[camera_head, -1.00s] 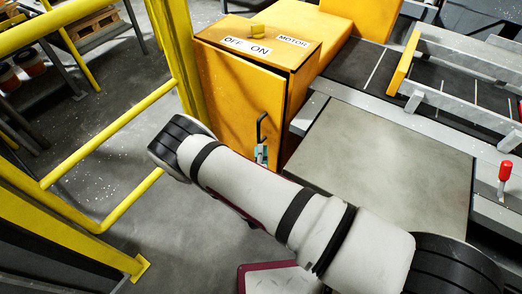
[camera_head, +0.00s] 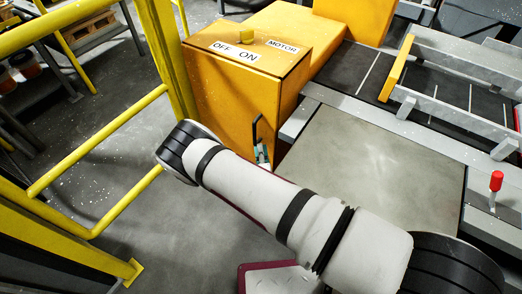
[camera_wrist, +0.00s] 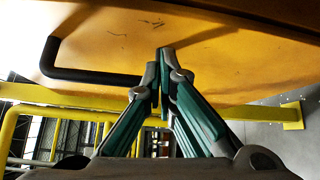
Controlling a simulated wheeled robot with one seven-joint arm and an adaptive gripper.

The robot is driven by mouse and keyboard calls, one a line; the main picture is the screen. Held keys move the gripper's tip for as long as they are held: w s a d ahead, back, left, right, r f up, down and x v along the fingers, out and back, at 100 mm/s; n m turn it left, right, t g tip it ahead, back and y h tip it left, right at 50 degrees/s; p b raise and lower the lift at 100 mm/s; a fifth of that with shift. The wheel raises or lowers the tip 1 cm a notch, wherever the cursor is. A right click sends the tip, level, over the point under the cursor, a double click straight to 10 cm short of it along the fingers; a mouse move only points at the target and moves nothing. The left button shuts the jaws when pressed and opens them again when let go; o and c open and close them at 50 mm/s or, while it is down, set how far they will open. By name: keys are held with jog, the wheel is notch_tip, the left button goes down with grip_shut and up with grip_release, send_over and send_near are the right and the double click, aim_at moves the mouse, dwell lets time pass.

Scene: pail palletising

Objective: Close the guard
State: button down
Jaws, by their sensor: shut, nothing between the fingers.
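The guard (camera_head: 228,95) is the yellow door on the front of the yellow motor box. In the head view it sits flush with the box, with no gap visible at its top edge. Its black bar handle (camera_head: 254,132) is near the right edge and also shows in the wrist view (camera_wrist: 85,74). My gripper (camera_head: 262,155) is at the lower part of the handle, partly hidden by my arm. In the wrist view my gripper (camera_wrist: 160,62) is shut and empty, its fingertips at the door face beside the handle. I cannot tell whether they touch it.
Yellow railings (camera_head: 100,140) stand at the left. A grey plate (camera_head: 375,155) and conveyor (camera_head: 372,72) lie at the right, with a red-topped lever (camera_head: 496,182).

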jog(key=s, duration=1.1)
jog(key=shift+s+d+r, duration=0.25)
jog(key=shift+s, duration=0.15)
